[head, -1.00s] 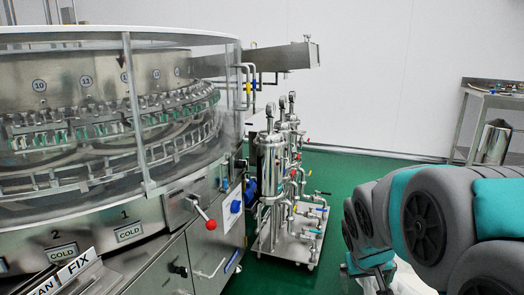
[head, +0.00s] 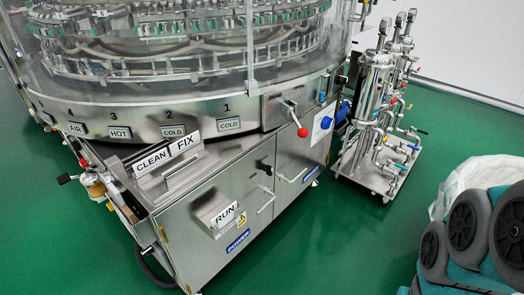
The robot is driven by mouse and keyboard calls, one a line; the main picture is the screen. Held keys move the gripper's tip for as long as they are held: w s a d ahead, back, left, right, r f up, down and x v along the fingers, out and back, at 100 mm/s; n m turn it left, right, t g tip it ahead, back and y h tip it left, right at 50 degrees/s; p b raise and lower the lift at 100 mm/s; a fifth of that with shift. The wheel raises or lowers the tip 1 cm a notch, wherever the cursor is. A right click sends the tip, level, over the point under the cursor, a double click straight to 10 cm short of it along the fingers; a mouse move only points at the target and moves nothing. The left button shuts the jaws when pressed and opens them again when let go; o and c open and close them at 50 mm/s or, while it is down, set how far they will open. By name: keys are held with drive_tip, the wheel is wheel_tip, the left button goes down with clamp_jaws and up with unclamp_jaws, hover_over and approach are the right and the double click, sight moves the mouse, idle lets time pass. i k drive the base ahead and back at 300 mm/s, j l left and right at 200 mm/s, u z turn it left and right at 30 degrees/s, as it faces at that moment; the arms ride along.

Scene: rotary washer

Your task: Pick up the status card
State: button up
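Several status cards show on the rotary washer (head: 215,245). The white CLEAN card (head: 152,160) and the white FIX card (head: 185,144) stand side by side in a metal holder (head: 184,178) on the washer's front ledge. The white RUN card (head: 224,214) sits in a separate small metal holder on the front panel, above the blue POWER label. My gripper is not visible in this view.
A red-knobbed lever (head: 302,132) and door handles stick out from the washer front. A wheeled filter skid (head: 378,120) stands to its right. Green floor (head: 330,240) is clear before the washer.

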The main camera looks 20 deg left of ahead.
sight(226, 215)
drive_tip(key=u, duration=1.45)
